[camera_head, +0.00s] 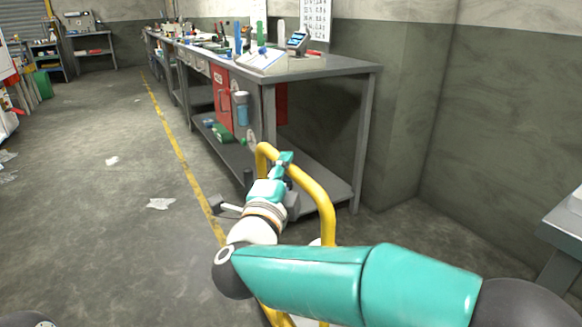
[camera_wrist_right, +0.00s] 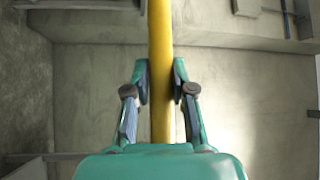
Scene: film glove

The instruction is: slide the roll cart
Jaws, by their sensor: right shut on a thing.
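The roll cart's yellow tubular handle (camera_head: 322,200) rises in front of me in the head view, bent over at its top. The cart's lower part is mostly hidden behind my right arm. My right gripper (camera_head: 283,170) is at the upper part of the handle. In the right wrist view the yellow bar (camera_wrist_right: 160,60) runs between the two fingers of my right gripper (camera_wrist_right: 160,82), which are closed around it. My left gripper is not in view.
A long grey workbench (camera_head: 335,68) with tools and a red cabinet (camera_head: 222,98) stands just beyond the cart. A yellow floor line (camera_head: 178,150) runs along it. Paper scraps (camera_head: 160,203) lie on the open floor at left. A concrete wall (camera_head: 510,130) is at right.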

